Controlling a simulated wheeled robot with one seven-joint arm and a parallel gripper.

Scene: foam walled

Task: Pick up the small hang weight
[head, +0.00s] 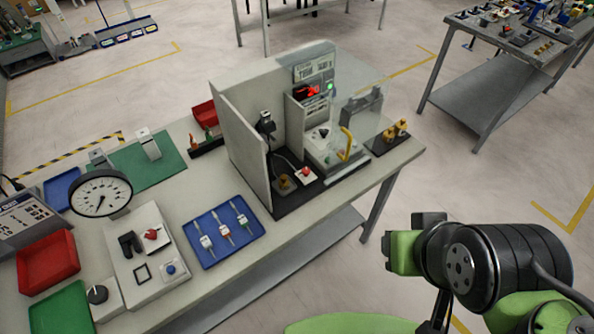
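Two small brass-coloured pieces that look like hang weights stand on a dark mat at the right end of the workbench. The nearer one (389,135) is on the left and the other (402,127) is just right of it. They are too small to tell which is the smaller weight. Another brass-coloured piece (284,182) sits on the dark base inside the walled station. My green and black arm shows at the lower right, apart from the bench. My gripper's fingers are not visible.
Grey walls (245,150) and a clear panel (365,100) enclose the station with a yellow handle (346,143). A blue tray (222,233) with several tools, a dial gauge (100,194) and red bins fill the bench's left.

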